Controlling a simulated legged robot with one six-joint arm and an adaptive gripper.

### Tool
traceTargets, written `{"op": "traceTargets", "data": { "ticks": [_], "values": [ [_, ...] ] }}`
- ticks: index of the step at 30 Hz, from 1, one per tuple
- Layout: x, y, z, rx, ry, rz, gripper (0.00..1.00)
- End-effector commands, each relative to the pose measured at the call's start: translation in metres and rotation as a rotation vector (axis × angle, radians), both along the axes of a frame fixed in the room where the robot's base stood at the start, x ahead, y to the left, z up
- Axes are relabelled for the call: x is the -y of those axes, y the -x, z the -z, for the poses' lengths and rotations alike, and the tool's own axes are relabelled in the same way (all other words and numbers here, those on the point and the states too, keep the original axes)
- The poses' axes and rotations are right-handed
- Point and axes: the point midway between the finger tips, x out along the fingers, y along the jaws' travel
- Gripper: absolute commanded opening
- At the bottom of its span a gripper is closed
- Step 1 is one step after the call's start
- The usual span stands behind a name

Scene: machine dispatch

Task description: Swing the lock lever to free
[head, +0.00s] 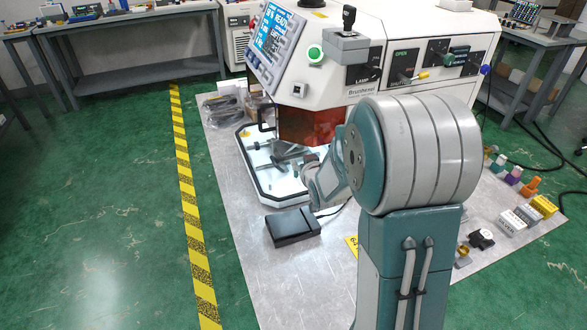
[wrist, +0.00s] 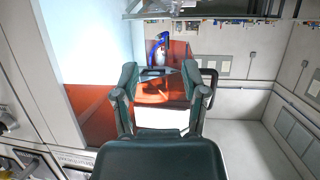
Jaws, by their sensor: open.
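The white machine (head: 335,50) carries several levers and knobs on its front. One lever with a yellow tip (head: 423,76) sits by an "OPEN" label, and a blue knob (head: 485,69) is at the right end. I cannot tell which part is the lock lever. My gripper (head: 302,168) is low in front of the machine, over the lit tray (head: 262,180), partly hidden by my arm. In the wrist view its two fingers (wrist: 160,82) are spread apart with nothing seen held. A small blue and white part (wrist: 160,48) shows beyond them, against an orange-red panel (wrist: 178,55).
An orange window (head: 308,127) is on the machine above the tray. A black box (head: 292,227) lies on the grey mat (head: 235,190). Several small coloured parts (head: 513,176) stand on the right. Green floor (head: 100,220) is clear left of the yellow-black strip (head: 182,150).

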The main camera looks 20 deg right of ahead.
Motion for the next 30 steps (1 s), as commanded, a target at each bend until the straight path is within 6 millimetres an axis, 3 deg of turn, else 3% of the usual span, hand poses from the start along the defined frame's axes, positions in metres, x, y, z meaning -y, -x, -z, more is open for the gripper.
{"op": "traceTargets", "data": {
  "ticks": [1, 3, 8, 24, 30],
  "values": [
    [0.005, 0.006, 0.019, -0.016, -0.005, -0.017, 0.56],
    [0.006, 0.012, 0.035, -0.02, -0.013, -0.043, 0.56],
    [0.005, 0.014, 0.048, -0.022, -0.023, -0.07, 0.56],
    [0.009, -0.067, 0.08, -0.02, -0.021, -0.071, 0.56],
    [0.01, -0.082, 0.086, -0.019, -0.02, -0.07, 0.56]
  ]
}}
